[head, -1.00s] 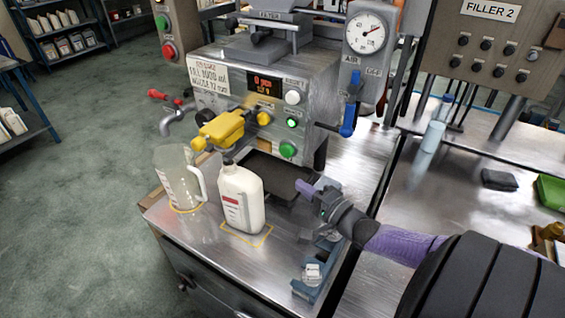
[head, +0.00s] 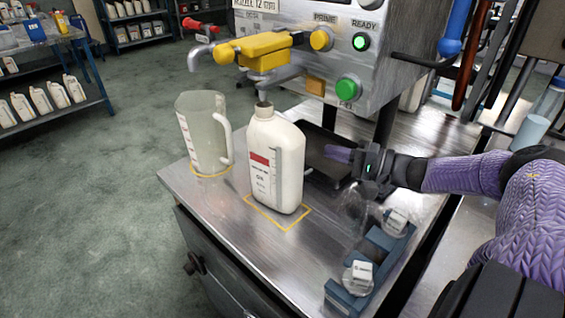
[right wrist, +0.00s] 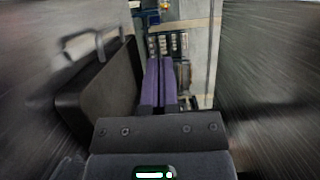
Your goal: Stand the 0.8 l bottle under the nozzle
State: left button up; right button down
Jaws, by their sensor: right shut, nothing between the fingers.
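The white bottle (head: 275,165) with a red-and-white label stands upright on the yellow square outline (head: 292,227) on the steel bench. The nozzle (head: 264,90), a metal spout below a yellow valve (head: 262,50), points down at the bottle's open mouth; its tip looks just over or at the neck. I cannot tell the exact gap. My right gripper (head: 337,154) has purple fingers and is shut and empty, right of the bottle and apart from it. The shut fingers also show in the right wrist view (right wrist: 158,82). My left gripper is not in view.
A clear measuring jug (head: 203,140) stands left of the bottle on a yellow ring. A dark tray (head: 318,160) lies behind my right fingers. A blue holder (head: 372,265) with caps sits at the bench's front right. The filler's green button (head: 347,89) is above.

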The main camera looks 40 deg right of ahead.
aim_at(289, 159)
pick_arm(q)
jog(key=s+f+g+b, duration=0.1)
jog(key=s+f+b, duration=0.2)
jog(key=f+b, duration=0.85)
pick_arm(e)
jog(key=x, duration=0.6)
jog(key=f+x, duration=0.1)
jog(key=x, duration=0.2)
jog(key=shift+w+a+f, duration=0.1)
jog(key=shift+w+a, duration=0.05)
jog(key=shift+w, duration=0.15)
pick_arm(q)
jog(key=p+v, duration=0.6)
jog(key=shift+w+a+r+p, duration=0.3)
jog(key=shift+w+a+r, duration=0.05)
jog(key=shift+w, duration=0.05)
pick_arm(e)
jog(key=s+a, duration=0.1)
jog(key=s+a+r, duration=0.1)
jog(key=a, duration=0.1)
jog(key=shift+s+r, duration=0.15)
jog(key=shift+s, duration=0.15)
